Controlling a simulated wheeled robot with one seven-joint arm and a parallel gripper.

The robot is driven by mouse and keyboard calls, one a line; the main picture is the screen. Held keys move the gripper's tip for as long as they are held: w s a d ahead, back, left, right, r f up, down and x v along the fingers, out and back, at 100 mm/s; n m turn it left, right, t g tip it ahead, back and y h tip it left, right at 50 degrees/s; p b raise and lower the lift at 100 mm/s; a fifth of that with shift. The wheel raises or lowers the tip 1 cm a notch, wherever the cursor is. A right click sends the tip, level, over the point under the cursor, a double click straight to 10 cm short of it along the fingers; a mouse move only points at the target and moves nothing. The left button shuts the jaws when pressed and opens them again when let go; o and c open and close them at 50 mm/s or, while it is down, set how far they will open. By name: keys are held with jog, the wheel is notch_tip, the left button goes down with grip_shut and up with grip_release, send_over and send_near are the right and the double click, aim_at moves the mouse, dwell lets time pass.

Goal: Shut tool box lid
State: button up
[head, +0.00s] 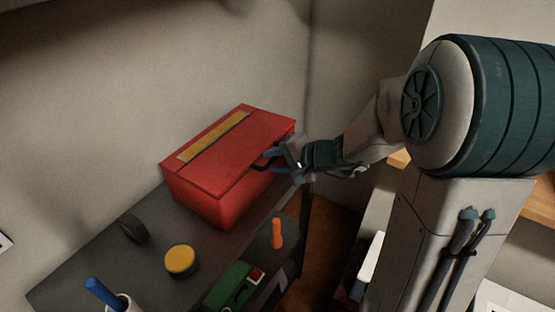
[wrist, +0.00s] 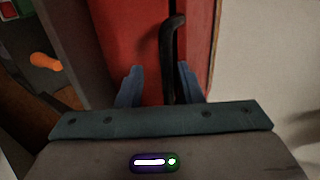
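The red tool box (head: 215,202) stands at the far end of the dark worktop. Its lid (head: 234,153), with a yellow strip along the top, lies down over the box; I cannot tell whether it is fully flush. A black handle (wrist: 171,60) sits on the red side facing my gripper. My gripper (head: 271,160) is at the box's right side, by that handle. In the wrist view its blue fingers (wrist: 158,80) are spread, with the handle between them and red surface behind. The handle looks ungripped; contact is unclear.
On the worktop (head: 85,273) are a yellow-topped round tin (head: 181,260), a dark object (head: 134,228) and a cup with a blue handle (head: 103,293). An orange item (head: 277,233) and a green case (head: 228,286) are at the right. A wall stands behind.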

jog(key=shift+a+r, duration=0.1)
jog(key=shift+a, duration=0.05)
jog(key=p+v, duration=0.2)
jog(key=v, duration=0.7)
jog(key=shift+p, duration=0.3)
dwell(0.6)
jog(key=s+a+n+g+h, duration=0.1)
jog(key=s+a+n+g, duration=0.2)
jog(key=s, duration=0.3)
jog(key=s+d+r+n+h, duration=0.2)
jog(key=s+d+n+h, duration=0.2)
jog(key=s+d+h, duration=0.3)
jog(key=s+h, duration=0.1)
jog(key=s, duration=0.2)
jog(key=shift+s+r+n+g, duration=0.3)
